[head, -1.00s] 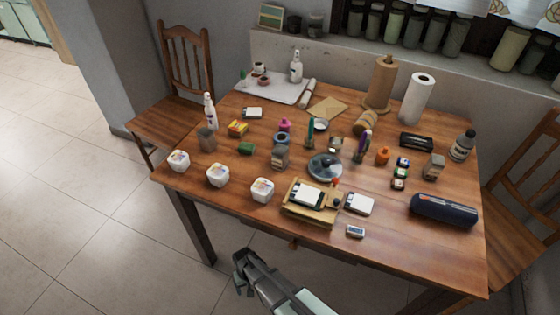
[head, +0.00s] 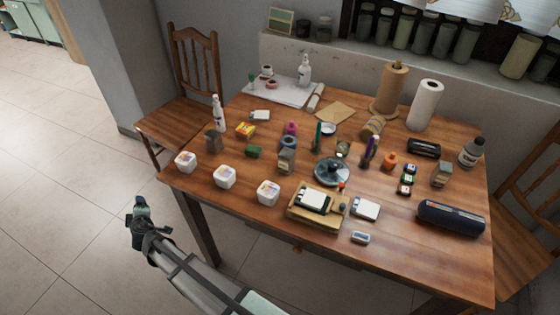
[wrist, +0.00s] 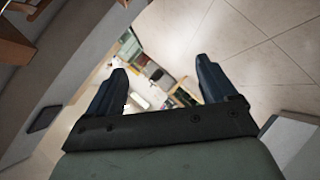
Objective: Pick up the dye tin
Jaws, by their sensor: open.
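I cannot tell for certain which thing is the dye tin. Possible ones on the wooden table include three white tubs with coloured labels, the left tub (head: 185,162), the middle tub (head: 224,176) and the right tub (head: 268,193), and small grey-brown containers, one near the middle (head: 286,161), one at the left (head: 213,142) and one at the right (head: 441,174). My gripper (head: 140,208) is off the table, over the floor left of its front edge, apart from everything. In the wrist view, its fingers (wrist: 160,66) are spread and empty; no table object is clear there.
The table (head: 330,252) is crowded. A wooden stand (head: 299,217) and a dark blue cylinder (head: 450,217) lie near the front edge. White bottles, paper rolls and a white sheet stand farther back. Chairs flank the table (head: 185,115). The floor at left is clear.

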